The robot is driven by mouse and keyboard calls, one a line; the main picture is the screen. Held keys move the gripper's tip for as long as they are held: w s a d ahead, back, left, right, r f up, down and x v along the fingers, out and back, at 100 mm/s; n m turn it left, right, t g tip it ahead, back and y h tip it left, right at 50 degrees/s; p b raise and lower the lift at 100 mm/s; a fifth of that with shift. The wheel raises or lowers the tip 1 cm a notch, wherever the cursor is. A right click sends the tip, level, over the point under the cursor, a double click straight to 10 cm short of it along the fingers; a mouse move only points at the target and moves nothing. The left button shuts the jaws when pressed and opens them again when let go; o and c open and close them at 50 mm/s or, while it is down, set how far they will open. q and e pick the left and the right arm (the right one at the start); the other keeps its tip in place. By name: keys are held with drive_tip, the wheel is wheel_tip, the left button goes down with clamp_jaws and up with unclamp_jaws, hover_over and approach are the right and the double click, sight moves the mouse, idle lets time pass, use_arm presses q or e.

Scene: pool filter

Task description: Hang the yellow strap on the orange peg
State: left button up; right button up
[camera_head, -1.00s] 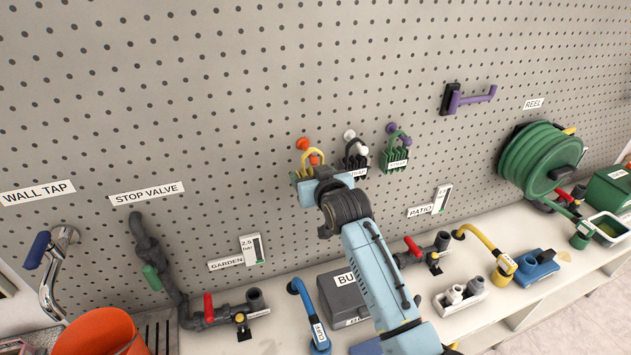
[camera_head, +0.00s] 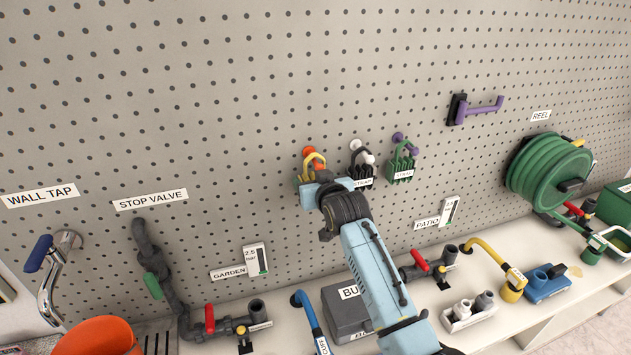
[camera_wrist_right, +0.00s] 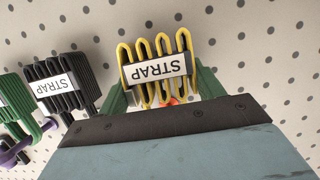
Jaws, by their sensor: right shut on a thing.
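The yellow strap (camera_head: 313,161) is a folded bundle with a white STRAP label, at the pegboard. The orange peg (camera_head: 310,151) shows right at the strap's upper loop in the head view; whether the loop is around it I cannot tell. My right gripper (camera_head: 311,180) is shut on the strap, close to the board. In the right wrist view the yellow strap (camera_wrist_right: 156,68) sits between the green fingers, with a bit of orange (camera_wrist_right: 168,100) behind it. My left gripper is not in view.
A black strap (camera_head: 360,172) on a white peg and a green strap (camera_head: 402,165) on a purple peg hang close to the right. A purple hook (camera_head: 482,108) sticks out farther right. Pipes, valves and a grey box (camera_head: 345,312) stand on the shelf below.

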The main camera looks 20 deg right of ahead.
drive_tip(key=shift+f, duration=0.2)
drive_tip(key=o, duration=1.1)
drive_tip(key=shift+f, duration=0.1)
drive_tip(key=shift+c, duration=0.2)
drive_tip(key=shift+s, duration=0.2)
